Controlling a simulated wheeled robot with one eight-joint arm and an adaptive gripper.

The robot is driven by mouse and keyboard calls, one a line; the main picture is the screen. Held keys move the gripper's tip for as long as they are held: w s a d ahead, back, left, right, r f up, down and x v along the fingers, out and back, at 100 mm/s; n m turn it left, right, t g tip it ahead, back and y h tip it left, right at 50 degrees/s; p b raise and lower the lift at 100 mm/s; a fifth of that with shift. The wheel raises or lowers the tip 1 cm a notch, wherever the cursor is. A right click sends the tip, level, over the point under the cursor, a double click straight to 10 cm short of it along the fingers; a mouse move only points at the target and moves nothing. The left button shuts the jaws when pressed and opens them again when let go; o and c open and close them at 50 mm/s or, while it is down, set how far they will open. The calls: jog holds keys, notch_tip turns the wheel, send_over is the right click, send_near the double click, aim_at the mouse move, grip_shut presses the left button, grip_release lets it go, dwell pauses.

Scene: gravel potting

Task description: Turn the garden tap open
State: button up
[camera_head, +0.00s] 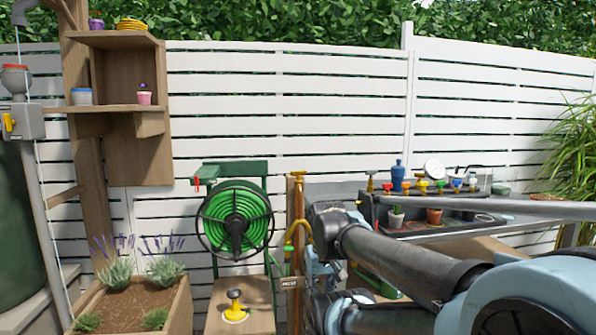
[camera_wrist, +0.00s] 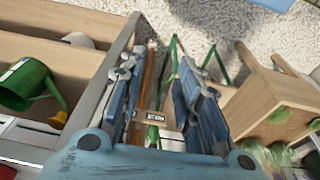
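A slim wooden post (camera_head: 297,208) with a brass-coloured T-shaped top (camera_head: 298,174) stands in the middle of the head view. A yellow curved piece (camera_head: 298,230) and a small dark label (camera_head: 290,283) are on it. I cannot tell for sure which part is the garden tap or its handle. My gripper (camera_head: 318,262) is beside the post on its right, partly hidden by my arm. In the wrist view my gripper (camera_wrist: 160,62) has its blue fingers apart with nothing clearly between them. The post (camera_wrist: 148,78) and label (camera_wrist: 155,115) show in the gap.
A green hose reel (camera_head: 236,218) stands left of the post. A planter box (camera_head: 135,305) with lavender is further left. A green watering can (camera_wrist: 28,84) sits on a shelf at left in the wrist view.

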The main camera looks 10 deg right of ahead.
jog(key=w+r+m, duration=0.3)
jog(key=w+r, duration=0.3)
jog(key=r, duration=0.3)
jog(key=w+r+m+g, duration=0.1)
jog(key=w+r+m, duration=0.3)
jog(key=r, duration=0.5)
jog(key=w+r+m, duration=0.2)
jog(key=w+r, duration=0.5)
jog(key=r, duration=0.3)
notch_tip(320, 180, up, 18)
jog(key=m+g, duration=0.1)
jog(key=m, duration=0.8)
send_over(299, 176)
jog(key=f, duration=1.7)
jog(key=shift+w+f, duration=0.25)
jog(key=shift+w, duration=0.1)
grip_shut()
